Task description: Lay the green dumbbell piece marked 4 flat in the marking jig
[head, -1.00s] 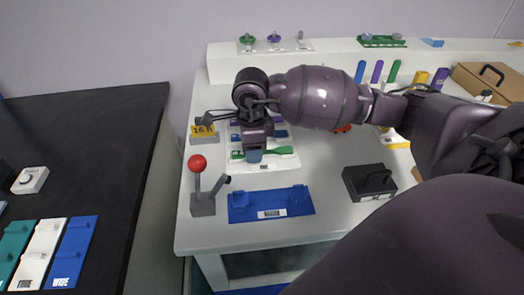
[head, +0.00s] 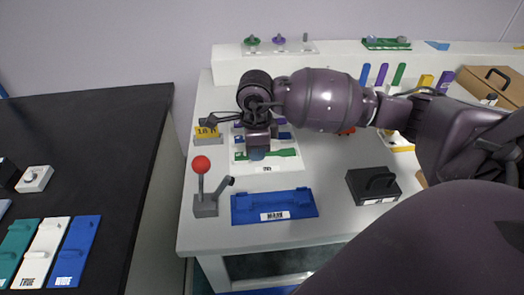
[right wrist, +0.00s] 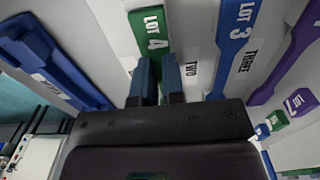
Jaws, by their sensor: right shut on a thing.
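The green dumbbell piece marked LOT 4 (right wrist: 152,30) lies on a white rack, its free end pointing right in the head view (head: 283,153). I cannot tell whether the piece is lifted clear. The blue plate with raised clips and a white label (head: 273,206), apparently the marking jig, is empty in front of the rack; its edge shows in the right wrist view (right wrist: 50,62). My left gripper is not in view.
A blue LOT 3 piece (right wrist: 236,30) and a purple piece (right wrist: 290,62) lie beside the green one. Bare white tabletop lies between jig and block.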

